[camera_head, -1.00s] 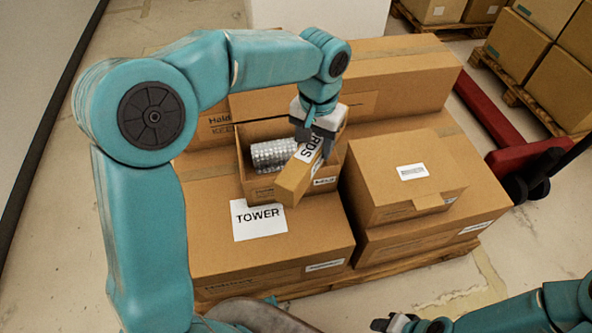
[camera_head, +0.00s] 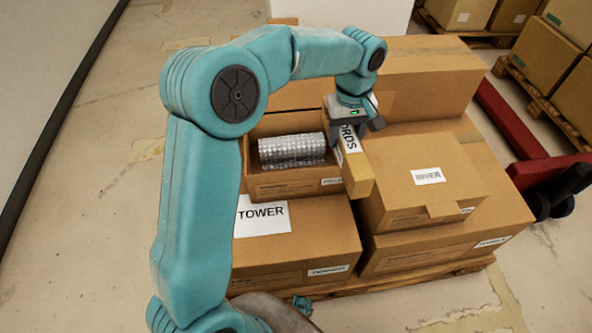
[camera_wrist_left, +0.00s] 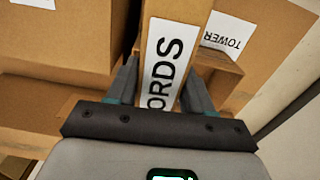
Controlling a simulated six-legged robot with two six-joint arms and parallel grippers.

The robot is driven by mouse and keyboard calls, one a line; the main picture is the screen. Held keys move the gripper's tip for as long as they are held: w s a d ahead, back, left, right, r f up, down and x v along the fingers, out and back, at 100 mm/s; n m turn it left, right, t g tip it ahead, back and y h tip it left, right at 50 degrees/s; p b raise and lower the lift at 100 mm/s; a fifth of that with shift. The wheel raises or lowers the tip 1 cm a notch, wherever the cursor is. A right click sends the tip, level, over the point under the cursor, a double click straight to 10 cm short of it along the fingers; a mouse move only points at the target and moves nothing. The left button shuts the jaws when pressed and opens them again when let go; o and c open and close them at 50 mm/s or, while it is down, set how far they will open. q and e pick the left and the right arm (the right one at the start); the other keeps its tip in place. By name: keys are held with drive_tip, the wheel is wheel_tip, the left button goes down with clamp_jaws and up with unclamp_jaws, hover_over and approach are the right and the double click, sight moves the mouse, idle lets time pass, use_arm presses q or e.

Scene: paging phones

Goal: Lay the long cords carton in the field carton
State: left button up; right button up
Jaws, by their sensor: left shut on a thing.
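My left gripper (camera_head: 358,122) is shut on the long cords carton (camera_head: 359,176), a narrow brown box with a white label reading "ORDS" in part. In the left wrist view the cords carton (camera_wrist_left: 175,35) sits between the two fingers (camera_wrist_left: 160,85). It is held at the right side of the open field carton (camera_head: 282,188), its near end toward the camera, and hides part of that carton's right wall. Whether it touches the wall I cannot tell. The field carton holds a silvery bubble-wrap roll (camera_head: 291,150). My right gripper is out of view.
The field carton stands on a larger carton with a TOWER label (camera_head: 262,215). A closed carton (camera_head: 420,185) is close on the right, and a long carton (camera_head: 430,75) lies behind. A red pallet jack (camera_head: 520,140) stands further right. Open floor lies at left.

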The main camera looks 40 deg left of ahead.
use_arm(q)
drive_tip(key=a+f+n+b, duration=0.1)
drive_tip(key=a+f+n, duration=0.2)
drive_tip(key=a+n, duration=0.55)
drive_tip(key=n+b, duration=0.2)
drive_tip(key=n, duration=0.7)
hover_over(296, 168)
drive_tip(key=s+d, duration=0.3)
wheel_tip(296, 168, down, 3)
drive_tip(key=shift+s+d+f+b, duration=0.1)
drive_tip(key=shift+f+b, duration=1.3)
drive_tip(key=shift+f, duration=3.5)
drive_tip(key=shift+s+f+b, duration=0.1)
drive_tip(key=shift+f+b, duration=1.25)
drive_tip(key=shift+f, duration=3.5)
drive_tip(key=shift+f, duration=0.1)
drive_tip(key=o, duration=1)
drive_tip(key=shift+f, duration=0.1)
drive_tip(key=o, duration=0.3)
